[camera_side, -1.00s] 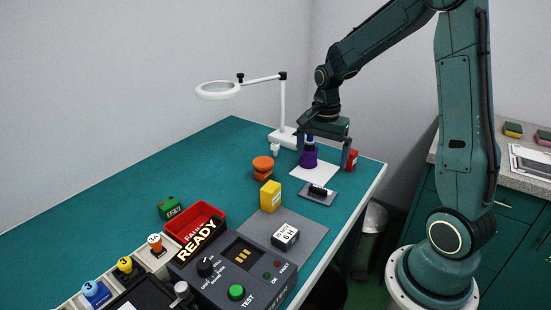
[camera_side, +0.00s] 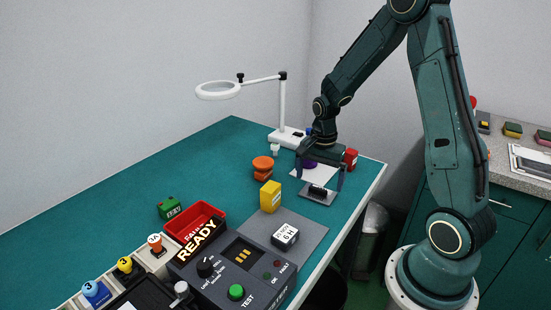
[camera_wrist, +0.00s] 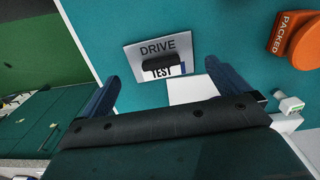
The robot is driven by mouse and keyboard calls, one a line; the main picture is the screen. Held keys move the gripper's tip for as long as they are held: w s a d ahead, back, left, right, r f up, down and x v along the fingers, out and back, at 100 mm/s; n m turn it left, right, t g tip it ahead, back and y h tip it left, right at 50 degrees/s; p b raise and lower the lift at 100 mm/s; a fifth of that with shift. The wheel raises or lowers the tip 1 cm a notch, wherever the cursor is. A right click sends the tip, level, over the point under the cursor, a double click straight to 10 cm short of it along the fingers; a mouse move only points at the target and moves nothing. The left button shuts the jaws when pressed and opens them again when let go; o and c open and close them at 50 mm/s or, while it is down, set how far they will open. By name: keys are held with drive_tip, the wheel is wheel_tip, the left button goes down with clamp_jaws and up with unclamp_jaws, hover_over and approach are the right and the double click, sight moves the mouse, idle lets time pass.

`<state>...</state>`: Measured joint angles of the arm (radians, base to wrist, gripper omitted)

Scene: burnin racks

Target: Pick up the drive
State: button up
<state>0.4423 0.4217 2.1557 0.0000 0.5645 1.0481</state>
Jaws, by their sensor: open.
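The drive (camera_side: 317,191) is a small dark block with a white label, lying on a grey plate (camera_side: 332,199) near the table's right edge. The remaining height above the drive is hard to judge.
A yellow block (camera_side: 270,197) and an orange piece (camera_side: 263,168) stand left of the plate. A red block (camera_side: 351,159), a purple piece (camera_side: 309,163) and a lamp stand (camera_side: 283,110) are behind. The tester box (camera_side: 235,270) is in front.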

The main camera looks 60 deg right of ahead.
sight(318, 189)
drive_tip(key=shift+d+f, duration=0.1)
drive_tip(key=shift+f, duration=1.75)
drive_tip(key=c, duration=0.8)
drive_tip(key=shift+o, duration=0.2)
drive_tip(key=shift+r, duration=0.1)
wheel_tip(318, 189, up, 20)
